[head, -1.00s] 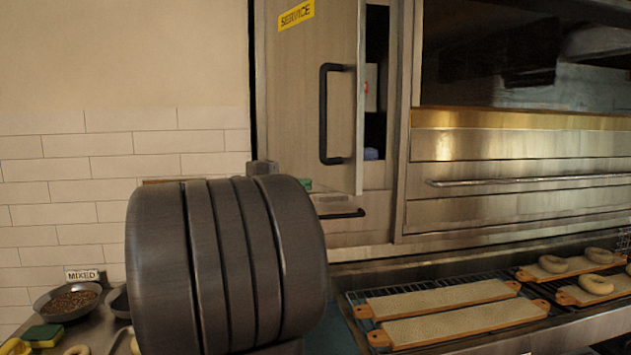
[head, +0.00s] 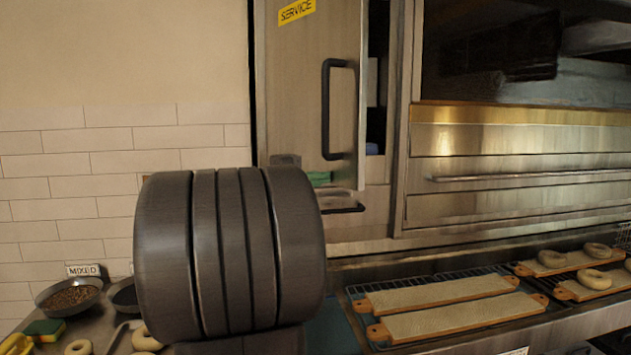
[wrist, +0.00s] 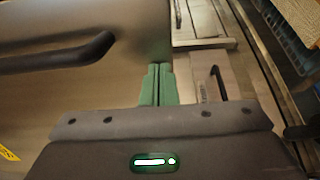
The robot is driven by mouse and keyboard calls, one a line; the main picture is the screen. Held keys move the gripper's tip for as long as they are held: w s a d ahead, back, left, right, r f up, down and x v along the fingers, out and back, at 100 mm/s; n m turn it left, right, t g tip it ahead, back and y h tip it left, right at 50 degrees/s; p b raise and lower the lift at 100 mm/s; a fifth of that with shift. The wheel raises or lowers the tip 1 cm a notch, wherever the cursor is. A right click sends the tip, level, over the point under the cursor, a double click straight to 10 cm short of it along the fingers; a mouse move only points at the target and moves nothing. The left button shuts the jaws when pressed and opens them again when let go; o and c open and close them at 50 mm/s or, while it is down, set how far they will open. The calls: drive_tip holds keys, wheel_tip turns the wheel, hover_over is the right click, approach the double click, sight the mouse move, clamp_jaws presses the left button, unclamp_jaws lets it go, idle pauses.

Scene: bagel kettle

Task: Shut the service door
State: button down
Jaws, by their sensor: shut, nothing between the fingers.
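The service door (head: 290,90) is a steel panel with a yellow SERVICE label and a black upright handle (head: 335,105). It stands ajar, with a narrow dark gap along its right side. The door also shows in the wrist view (wrist: 100,85), its handle (wrist: 60,55) at the left. My gripper's green fingertips (head: 319,178) show at the door's lower edge in the head view, partly hidden behind my arm. In the wrist view my gripper (wrist: 158,85) is shut and empty, its fingers close to the door's edge. I cannot tell whether they touch it.
Below the door is a panel with a black handle (head: 343,209). The oven's long bar (head: 530,174) is to the right. Boards (head: 440,295) and bagels (head: 592,278) lie on the front counter. A bowl of seeds (head: 68,298) and a sponge (head: 44,330) are at lower left.

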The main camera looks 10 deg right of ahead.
drive_tip(key=w+d+n+t+y+b, duration=0.6)
drive_tip(key=w+d+t+b, duration=0.15)
drive_tip(key=d, duration=0.55)
drive_tip(key=w+d+n+t+y+p, duration=0.1)
drive_tip(key=w+d+n+y+p, duration=0.2)
drive_tip(key=w+p, duration=0.4)
drive_tip(key=w+d+n+t+y+p, duration=0.1)
drive_tip(key=w+d+n+y+p, duration=0.2)
drive_tip(key=w+p, duration=0.5)
drive_tip(key=w+d+y, duration=0.1)
drive_tip(key=w+y, duration=0.1)
drive_tip(key=shift+w+r+y, duration=0.2)
drive_tip(key=shift+r+y, duration=0.1)
drive_tip(key=shift+y, duration=0.1)
drive_tip(key=shift+r+t, duration=0.2)
drive_tip(key=shift+t, duration=0.05)
